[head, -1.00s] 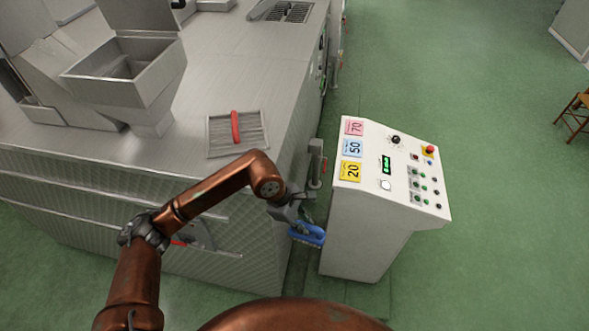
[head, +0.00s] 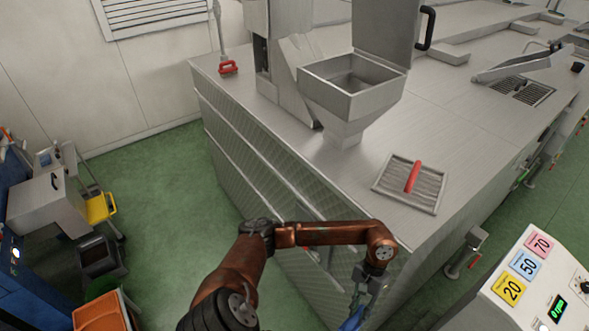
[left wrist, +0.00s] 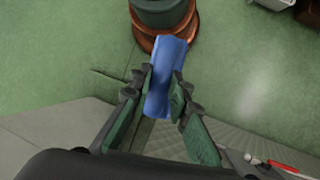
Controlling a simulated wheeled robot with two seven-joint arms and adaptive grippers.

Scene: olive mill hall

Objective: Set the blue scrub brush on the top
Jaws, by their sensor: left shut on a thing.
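The blue scrub brush (head: 353,319) is held low at the bottom edge of the head view, partly cut off by the frame. It also shows in the left wrist view (left wrist: 171,70) between the two fingers. My left gripper (head: 366,290) is shut on it, in front of the steel machine's side and below its top. The bare steel top (head: 465,112) spreads behind and above the gripper. My right gripper is not in view.
A ribbed grate with a red handle (head: 412,177) lies on the top near its front edge. A steel hopper (head: 352,85) stands behind it. A red-based tool (head: 228,68) is at the far left corner. A white control cabinet (head: 497,308) stands at right.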

